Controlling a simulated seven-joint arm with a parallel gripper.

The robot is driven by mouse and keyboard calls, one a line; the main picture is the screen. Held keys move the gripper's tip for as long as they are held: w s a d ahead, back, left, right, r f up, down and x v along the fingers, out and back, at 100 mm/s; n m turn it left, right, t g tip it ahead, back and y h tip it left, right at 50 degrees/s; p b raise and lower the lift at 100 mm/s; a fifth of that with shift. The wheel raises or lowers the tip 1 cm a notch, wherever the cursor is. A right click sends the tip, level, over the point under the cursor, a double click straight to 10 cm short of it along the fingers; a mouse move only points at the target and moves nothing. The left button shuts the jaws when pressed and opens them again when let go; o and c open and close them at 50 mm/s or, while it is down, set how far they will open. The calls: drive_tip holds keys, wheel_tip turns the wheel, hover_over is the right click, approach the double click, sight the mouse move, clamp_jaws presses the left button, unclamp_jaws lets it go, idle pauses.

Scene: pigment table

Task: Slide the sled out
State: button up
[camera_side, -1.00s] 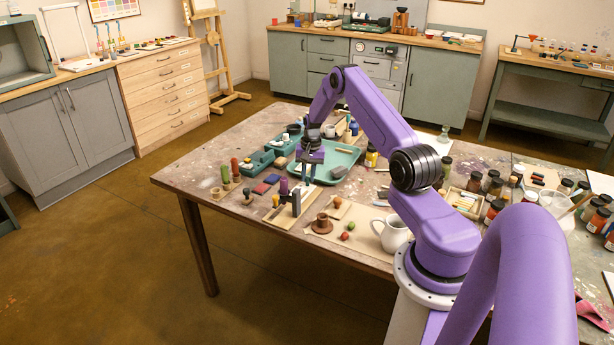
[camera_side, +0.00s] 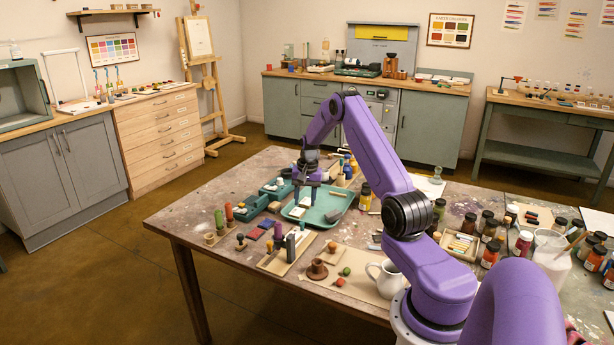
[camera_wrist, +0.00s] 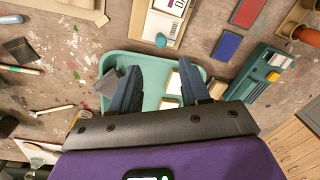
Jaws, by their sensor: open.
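My gripper (camera_side: 306,202) is open and empty above the teal tray (camera_side: 333,197). In the wrist view the two dark fingers of my gripper (camera_wrist: 159,72) are spread apart over the tray (camera_wrist: 110,62). A pale wooden board (camera_side: 270,265) lies on the near side of the tray, carrying a dark grey upright block and a whitish piece. The board also shows at the top of the wrist view (camera_wrist: 139,22), with a white labelled piece and a small teal knob (camera_wrist: 160,40). I cannot tell which part is the sled. Nothing is between my fingers.
Pale blocks (camera_wrist: 170,103) lie in the tray. Red (camera_wrist: 248,12) and blue (camera_wrist: 226,45) blocks lie beside the board. A teal box (camera_wrist: 262,72) stands left of the tray in the side view. A white jug (camera_side: 386,278) and several jars stand to the right.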

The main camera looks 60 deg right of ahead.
wheel_tip(320, 180, up, 9)
drive_tip(key=shift+s+d+r, duration=0.15)
drive_tip(key=shift+s+d, duration=0.05)
drive_tip(key=shift+s, duration=0.15)
drive_tip(key=w+a+r+n, duration=0.1)
drive_tip(key=a+r+n, duration=0.25)
drive_tip(key=a, duration=0.95)
drive_tip(key=a+r+n, duration=0.2)
drive_tip(key=a+n, duration=0.3)
drive_tip(key=a, duration=0.8)
drive_tip(key=s+a+r+n, duration=0.1)
drive_tip(key=s+a+n, duration=0.25)
drive_tip(key=a, duration=0.25)
drive_tip(key=s+a+r+n, duration=0.1)
drive_tip(key=s+a+n, duration=0.1)
drive_tip(key=s+a, duration=0.3)
drive_tip(key=s+a+n, duration=0.3)
drive_tip(key=s+n, duration=0.2)
drive_tip(key=s, duration=0.6)
drive_tip(key=s+a+n, duration=0.3)
drive_tip(key=s+n, duration=0.3)
drive_tip(key=s, duration=0.5)
drive_tip(key=shift+s+a+f+g, duration=0.15)
drive_tip(key=shift+s+a+g, duration=0.15)
drive_tip(key=shift+s+a, duration=0.1)
